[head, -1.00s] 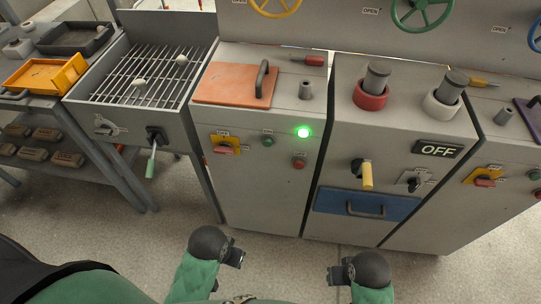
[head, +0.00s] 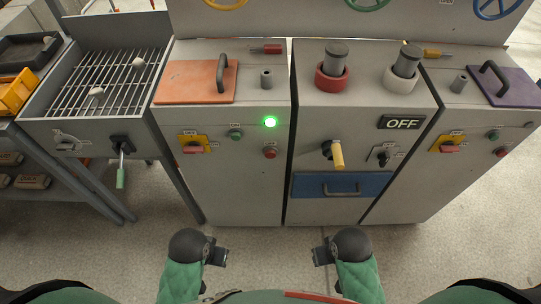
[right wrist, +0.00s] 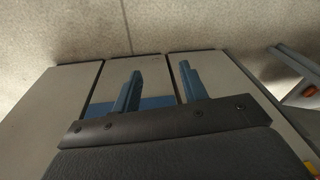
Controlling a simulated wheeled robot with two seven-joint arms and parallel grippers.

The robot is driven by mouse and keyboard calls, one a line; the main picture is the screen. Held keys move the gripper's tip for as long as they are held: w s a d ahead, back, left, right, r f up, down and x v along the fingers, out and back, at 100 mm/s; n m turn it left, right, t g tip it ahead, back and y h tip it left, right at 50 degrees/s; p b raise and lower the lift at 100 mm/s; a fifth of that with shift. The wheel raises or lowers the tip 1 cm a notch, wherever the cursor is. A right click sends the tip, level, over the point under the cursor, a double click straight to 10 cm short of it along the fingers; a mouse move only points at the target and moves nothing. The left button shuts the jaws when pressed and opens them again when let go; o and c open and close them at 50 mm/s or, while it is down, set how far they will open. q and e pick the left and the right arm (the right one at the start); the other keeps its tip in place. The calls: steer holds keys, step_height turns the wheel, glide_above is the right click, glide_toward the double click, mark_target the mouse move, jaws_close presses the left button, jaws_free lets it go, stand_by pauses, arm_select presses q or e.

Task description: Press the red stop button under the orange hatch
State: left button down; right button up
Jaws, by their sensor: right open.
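The orange hatch (head: 196,81) lies flat and shut on top of the left cabinet, with a dark handle at its right side. On the front below it are a red button (head: 270,152), a green button (head: 235,134) and a lit green lamp (head: 270,122). My left gripper (head: 222,256) is in front of this cabinet, low and well apart from the buttons; its jaw state is unclear. My right gripper (head: 318,256) is in front of the middle cabinet, touching nothing. In the right wrist view the right gripper (right wrist: 158,85) has its two fingers apart and nothing between them.
A red switch on a yellow plate (head: 194,145) sits left of the buttons. The middle cabinet has a yellow-handled lever (head: 337,153) and a blue drawer (head: 343,184). A purple hatch (head: 510,88) with its own red button (head: 501,152) is at right. Floor before the cabinets is clear.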

steer(key=shift+s, duration=0.15)
steer(key=shift+s+f, duration=0.15)
steer(key=shift+s, duration=0.1)
jaws_close()
steer(key=shift+w+r, duration=0.25)
steer(key=shift+w, duration=0.35)
steer(key=shift+s+f, duration=0.1)
steer(key=shift+s, duration=0.15)
steer(key=shift+s+f, duration=0.15)
steer(key=shift+s, duration=0.15)
